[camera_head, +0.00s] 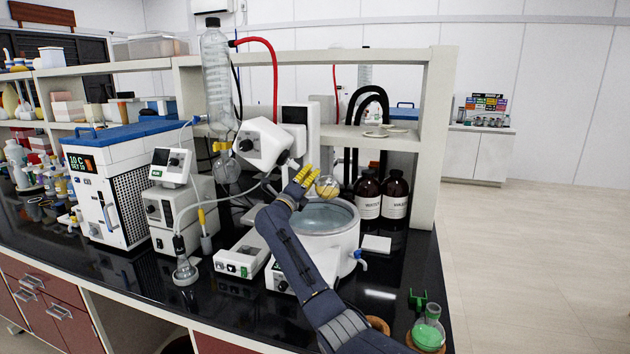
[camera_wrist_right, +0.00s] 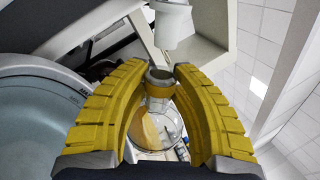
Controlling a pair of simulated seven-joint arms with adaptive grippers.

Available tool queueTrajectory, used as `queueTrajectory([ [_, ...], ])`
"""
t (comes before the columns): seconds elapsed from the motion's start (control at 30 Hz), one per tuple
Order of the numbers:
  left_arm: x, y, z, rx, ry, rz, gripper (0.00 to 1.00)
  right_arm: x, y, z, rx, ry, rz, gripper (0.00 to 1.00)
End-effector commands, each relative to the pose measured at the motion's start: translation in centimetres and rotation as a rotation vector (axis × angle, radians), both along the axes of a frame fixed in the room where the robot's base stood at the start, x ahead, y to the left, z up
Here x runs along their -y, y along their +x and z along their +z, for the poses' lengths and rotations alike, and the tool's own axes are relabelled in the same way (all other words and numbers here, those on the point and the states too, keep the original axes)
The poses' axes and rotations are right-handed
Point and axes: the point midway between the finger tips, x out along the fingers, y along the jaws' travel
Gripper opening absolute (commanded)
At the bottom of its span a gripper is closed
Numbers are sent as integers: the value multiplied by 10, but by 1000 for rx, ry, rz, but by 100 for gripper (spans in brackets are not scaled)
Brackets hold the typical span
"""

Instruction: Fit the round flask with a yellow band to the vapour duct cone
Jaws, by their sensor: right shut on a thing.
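My right gripper (camera_head: 304,176) is shut on the round flask (camera_head: 328,187) above the water bath. In the right wrist view, the yellow fingers (camera_wrist_right: 160,100) sit on either side of the flask neck (camera_wrist_right: 160,77), which has a yellow band. The clear bulb hangs beyond the fingers and the open mouth faces up in that picture. The white vapour duct cone (camera_head: 293,164) juts from the evaporator head (camera_head: 264,143), close to the gripper. In the wrist view, the cone (camera_wrist_right: 174,24) stands just above the flask mouth, with a gap between them. My left gripper is out of view.
The round water bath (camera_head: 318,247) lies below the flask. Brown bottles (camera_head: 396,197) and a shelf post (camera_head: 433,140) stand to the right. A flask of green liquid (camera_head: 428,332) sits at the front right bench edge.

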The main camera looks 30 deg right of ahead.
Motion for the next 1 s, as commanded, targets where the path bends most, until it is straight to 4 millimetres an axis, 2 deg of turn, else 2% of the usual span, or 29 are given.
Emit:
queueTrajectory([
  [0.3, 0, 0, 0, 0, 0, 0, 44, -8, 10, 8, 0, -1, 1, 0],
  [1.0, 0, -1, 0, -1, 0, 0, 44, -13, 15, 12, 0, -1, 1, 0],
])
